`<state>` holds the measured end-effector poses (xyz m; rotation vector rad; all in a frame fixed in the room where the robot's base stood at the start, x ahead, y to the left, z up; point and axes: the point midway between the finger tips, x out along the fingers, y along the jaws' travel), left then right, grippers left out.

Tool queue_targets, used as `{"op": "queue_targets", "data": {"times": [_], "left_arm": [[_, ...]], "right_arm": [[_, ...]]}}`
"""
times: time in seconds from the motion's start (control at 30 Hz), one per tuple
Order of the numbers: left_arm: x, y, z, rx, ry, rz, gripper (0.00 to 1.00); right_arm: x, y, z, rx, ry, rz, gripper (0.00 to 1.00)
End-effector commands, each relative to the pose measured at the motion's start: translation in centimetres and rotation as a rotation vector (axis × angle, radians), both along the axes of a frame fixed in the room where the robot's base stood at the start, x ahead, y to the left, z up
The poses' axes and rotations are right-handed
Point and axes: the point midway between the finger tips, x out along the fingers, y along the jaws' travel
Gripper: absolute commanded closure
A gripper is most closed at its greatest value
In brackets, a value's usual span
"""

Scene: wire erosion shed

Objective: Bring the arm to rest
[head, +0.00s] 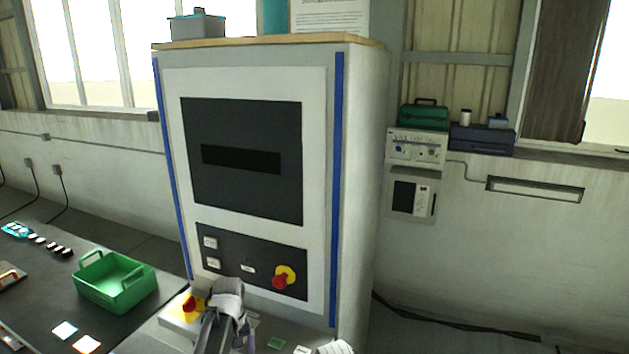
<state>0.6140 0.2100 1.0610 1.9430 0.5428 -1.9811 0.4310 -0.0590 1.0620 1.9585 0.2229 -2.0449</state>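One grey and white arm of mine, which looks like the left, reaches up from the bottom edge in front of the control cabinet (318,180). Its end, my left gripper (227,298), is close to a red knob on a yellow base (190,305). I cannot tell whether it touches anything there, and its fingers are not clear enough to show open or shut. No object shows plainly in it. My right gripper is not clearly in view.
A dark table (50,290) at the left carries a green crate (115,283) and several small parts. The cabinet has a red and yellow switch (284,277). A wall unit (416,147) and a dark blue case (481,138) are at the right. Floor there looks clear except a cable.

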Motion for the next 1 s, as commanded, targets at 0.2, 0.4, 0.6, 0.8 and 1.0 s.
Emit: {"op": "queue_targets", "data": {"times": [0.2,0.4,0.6,0.8,1.0], "left_arm": [[-11.2,-10.3,-4.3,0.022,0.031,-0.471,0.05],[-17.0,-14.1,-5.8,0.037,0.051,-0.746,0.05],[-18.5,-15.0,-6.1,0.042,0.058,-0.829,0.05],[-18.4,-15.0,-6.0,0.041,0.058,-0.828,0.05],[-18.4,-15.0,-6.0,0.041,0.058,-0.826,0.05]], "right_arm": [[0.0,0.0,-4.4,-0.001,0.000,0.005,0.50],[0.0,0.0,-5.9,-0.002,0.000,0.007,0.50],[0.0,0.0,-6.2,-0.002,0.000,0.008,0.50],[0.0,0.0,-6.1,-0.002,0.000,0.008,0.50],[0.0,0.0,-6.1,-0.002,0.000,0.008,0.50]]}}
